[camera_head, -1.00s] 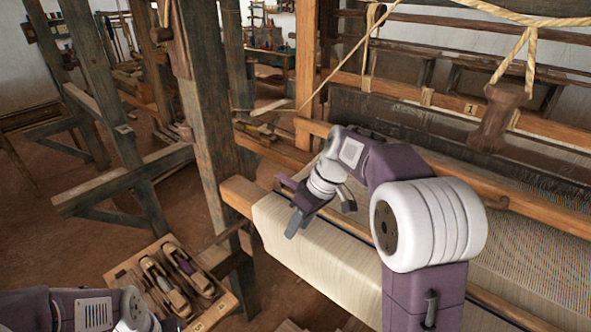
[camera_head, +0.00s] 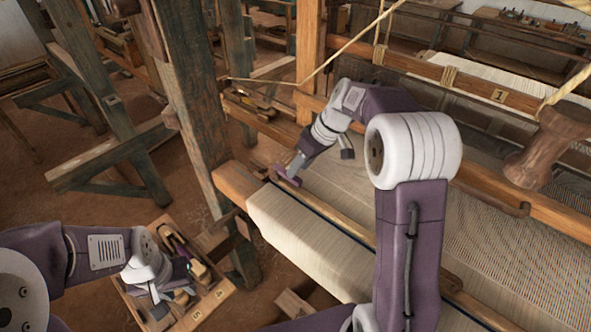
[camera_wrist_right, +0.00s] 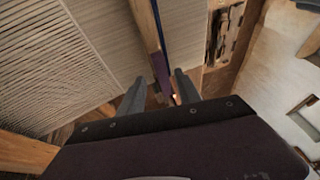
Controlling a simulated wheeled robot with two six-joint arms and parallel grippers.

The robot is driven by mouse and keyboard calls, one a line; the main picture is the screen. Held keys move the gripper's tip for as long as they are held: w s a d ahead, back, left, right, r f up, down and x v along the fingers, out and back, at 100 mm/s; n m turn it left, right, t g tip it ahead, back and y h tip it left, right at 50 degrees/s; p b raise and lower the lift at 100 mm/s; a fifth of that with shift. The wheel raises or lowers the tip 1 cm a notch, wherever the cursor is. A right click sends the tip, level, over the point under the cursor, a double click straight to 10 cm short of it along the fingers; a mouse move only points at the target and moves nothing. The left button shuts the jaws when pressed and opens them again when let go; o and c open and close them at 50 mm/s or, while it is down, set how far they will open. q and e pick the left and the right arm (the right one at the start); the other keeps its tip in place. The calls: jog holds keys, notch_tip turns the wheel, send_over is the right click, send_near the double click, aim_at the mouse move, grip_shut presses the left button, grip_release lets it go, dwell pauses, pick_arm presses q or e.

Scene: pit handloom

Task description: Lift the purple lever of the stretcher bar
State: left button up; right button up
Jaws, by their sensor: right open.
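In the right wrist view the bar (camera_wrist_right: 158,22) runs toward my gripper. Its purple lever (camera_wrist_right: 161,72) lies near the gap between my right fingers. The lever also seems to show in the head view (camera_head: 287,177), partly hidden by the fingers. My right gripper (camera_wrist_right: 160,88) is open at the bar's far-left end; contact cannot be told. My left gripper (camera_head: 172,287) is over the tool tray at lower left, and its finger opening is unclear.
The wooden tray (camera_head: 212,302) holds shuttles and other small tools. A thick loom post (camera_head: 185,110) stands left of the cloth (camera_head: 310,240). A wooden handle (camera_head: 545,145) hangs on rope at the right.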

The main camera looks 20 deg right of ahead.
jog(key=x, duration=0.3)
jog(key=shift+w, duration=0.3)
jog(key=shift+s+a+f, duration=0.15)
jog(key=shift+a, duration=0.05)
jog(key=shift+s+a, duration=0.1)
jog(key=shift+s, duration=0.2)
jog(key=shift+w, duration=0.25)
grip_shut()
dwell(0.4)
